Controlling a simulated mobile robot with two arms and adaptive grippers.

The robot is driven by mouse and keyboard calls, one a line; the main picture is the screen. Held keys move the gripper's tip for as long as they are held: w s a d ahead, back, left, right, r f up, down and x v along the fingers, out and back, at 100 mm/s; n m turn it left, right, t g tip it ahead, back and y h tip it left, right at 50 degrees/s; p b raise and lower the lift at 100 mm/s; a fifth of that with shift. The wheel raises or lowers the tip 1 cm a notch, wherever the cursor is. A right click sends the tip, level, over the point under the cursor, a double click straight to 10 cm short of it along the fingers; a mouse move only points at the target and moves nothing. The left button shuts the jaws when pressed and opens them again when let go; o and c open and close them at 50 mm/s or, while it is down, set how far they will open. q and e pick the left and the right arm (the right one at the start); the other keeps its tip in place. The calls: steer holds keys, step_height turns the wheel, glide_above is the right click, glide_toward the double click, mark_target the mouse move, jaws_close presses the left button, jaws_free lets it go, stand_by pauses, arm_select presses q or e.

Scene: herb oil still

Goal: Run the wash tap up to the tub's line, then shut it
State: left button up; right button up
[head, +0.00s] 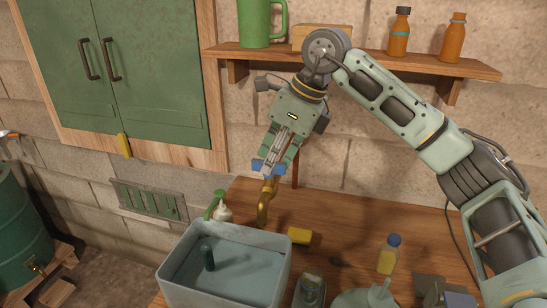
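The brass tap (265,203) stands at the back of the grey tub (178,280), its spout hanging over the tub's rear rim. My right gripper (269,167) points down at the top of the tap, where blue parts show between and beside its fingertips. I cannot tell whether these are the tap's handle or finger pads, nor whether the fingers are closed on it. The tub has a smooth blue-grey surface inside, and a dark green post (207,257) stands in it. I cannot make out a line on the tub or a running stream. My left gripper is out of view.
A yellow sponge (299,236), a yellow bottle with a blue cap (388,255) and a glass jar (310,290) stand on the wooden bench (340,215). A shelf (440,66) with bottles runs above.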

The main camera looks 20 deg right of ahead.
stand_by(0.3)
steer(key=v, duration=1.2)
